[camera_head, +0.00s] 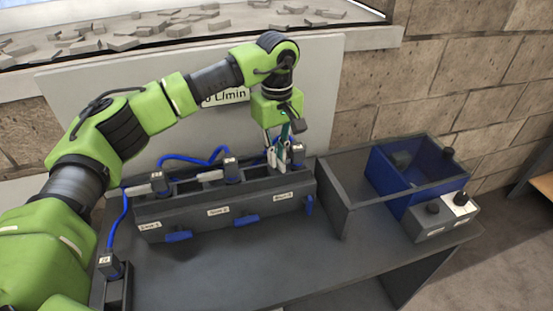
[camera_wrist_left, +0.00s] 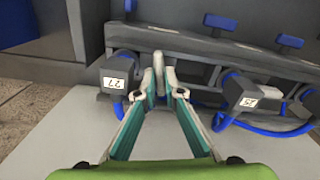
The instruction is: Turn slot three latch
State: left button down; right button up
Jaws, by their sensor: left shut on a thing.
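A dark grey rack (camera_head: 225,208) has three labelled slots with blue latches on its front. The slot three latch (camera_head: 309,205) at the right end stands upright; the slot one latch (camera_head: 178,236) and slot two latch (camera_head: 246,221) lie sideways. My left gripper (camera_head: 279,160) is over slot three, behind the latch and apart from it. In the left wrist view its fingertips (camera_wrist_left: 160,90) close on a light grey bar (camera_wrist_left: 158,65) beside a black connector labelled 27 (camera_wrist_left: 118,72). The fingers partly hide the bar's lower part. My right gripper is not in view.
Blue cables loop behind the rack from black connectors (camera_head: 231,166). To the right stand an open grey bin (camera_head: 345,190), a blue bin (camera_head: 405,200) and a small button box (camera_head: 445,215). The grey tabletop (camera_head: 240,270) in front is clear.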

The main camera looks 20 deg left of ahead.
pick_arm(q)
jog(key=shift+w+m+b, duration=0.1)
jog(key=shift+m+b, duration=0.25)
jog(key=shift+m, duration=0.95)
jog(key=shift+r, duration=0.1)
jog(key=c, duration=2.1)
grip_release()
jog(key=shift+c, duration=0.2)
notch_tip(320, 180, up, 12)
